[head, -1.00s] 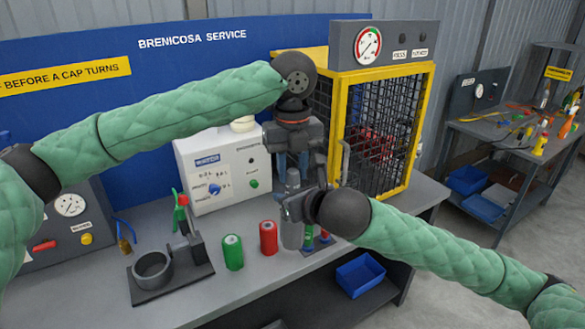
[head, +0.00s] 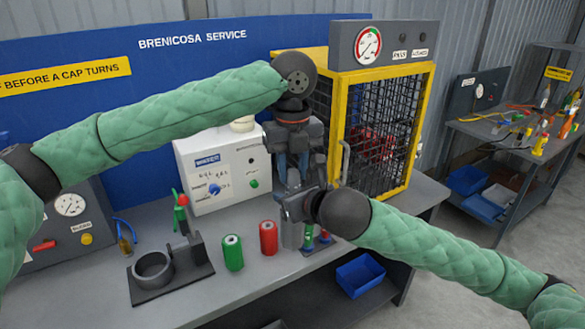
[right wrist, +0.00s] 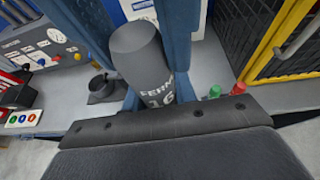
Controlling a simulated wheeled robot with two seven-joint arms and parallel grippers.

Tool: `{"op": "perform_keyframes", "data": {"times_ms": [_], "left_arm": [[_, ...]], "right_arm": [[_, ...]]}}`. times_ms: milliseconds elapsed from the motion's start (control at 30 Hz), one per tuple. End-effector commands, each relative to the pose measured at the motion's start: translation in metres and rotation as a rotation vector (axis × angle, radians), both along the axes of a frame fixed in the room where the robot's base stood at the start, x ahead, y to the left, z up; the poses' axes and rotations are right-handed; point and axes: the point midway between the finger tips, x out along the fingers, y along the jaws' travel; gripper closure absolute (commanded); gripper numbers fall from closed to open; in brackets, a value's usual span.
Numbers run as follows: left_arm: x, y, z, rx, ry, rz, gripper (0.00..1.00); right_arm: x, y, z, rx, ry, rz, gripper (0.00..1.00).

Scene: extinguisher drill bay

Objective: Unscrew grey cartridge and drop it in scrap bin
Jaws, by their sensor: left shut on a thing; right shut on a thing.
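A tall grey cylinder, which I take to be the grey cartridge (head: 291,236), is held upright above the bench's front edge. Its rounded top and white lettering show in the right wrist view (right wrist: 137,45). My left gripper (head: 293,170) reaches down from above, its blue fingers on either side of the upper part. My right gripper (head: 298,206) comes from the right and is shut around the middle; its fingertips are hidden. Whether the upper and lower grey parts are one piece cannot be told. A blue bin (head: 360,277), possibly the scrap bin, sits low at front right.
A green cartridge (head: 232,253) and a red cartridge (head: 268,238) stand on the bench, left of the grippers. A black ring fixture (head: 153,268) is further left. A yellow-framed cage (head: 380,130) stands close on the right. A white control box (head: 222,170) is behind.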

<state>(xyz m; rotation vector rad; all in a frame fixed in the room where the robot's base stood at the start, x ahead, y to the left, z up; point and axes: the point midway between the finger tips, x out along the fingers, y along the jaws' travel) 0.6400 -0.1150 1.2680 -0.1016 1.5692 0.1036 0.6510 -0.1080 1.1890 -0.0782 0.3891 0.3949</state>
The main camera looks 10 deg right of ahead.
Motion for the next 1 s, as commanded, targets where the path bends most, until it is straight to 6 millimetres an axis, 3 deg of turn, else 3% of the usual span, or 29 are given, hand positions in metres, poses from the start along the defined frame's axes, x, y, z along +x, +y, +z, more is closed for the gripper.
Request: {"op": "perform_keyframes", "data": {"times_ms": [133,167,267,633,1000], "left_arm": [[-0.003,-0.003,0.001,-0.005,0.001,-0.002,0.99],[-0.003,-0.003,0.001,-0.006,0.001,-0.002,0.69],[-0.002,-0.003,0.001,-0.005,0.001,-0.001,0.50],[-0.001,-0.001,0.004,-0.002,0.000,0.003,0.50],[0.000,-0.001,0.042,-0.003,0.000,0.003,0.50]], "right_arm": [[0.000,0.002,0.001,0.003,-0.001,0.005,1.00],[0.000,0.002,0.001,0.003,-0.001,0.005,1.00],[0.000,0.002,0.001,0.002,-0.001,0.004,1.00],[0.000,0.001,0.001,0.002,-0.003,0.001,1.00],[0.000,0.000,0.001,0.002,-0.003,0.001,1.00]]}}
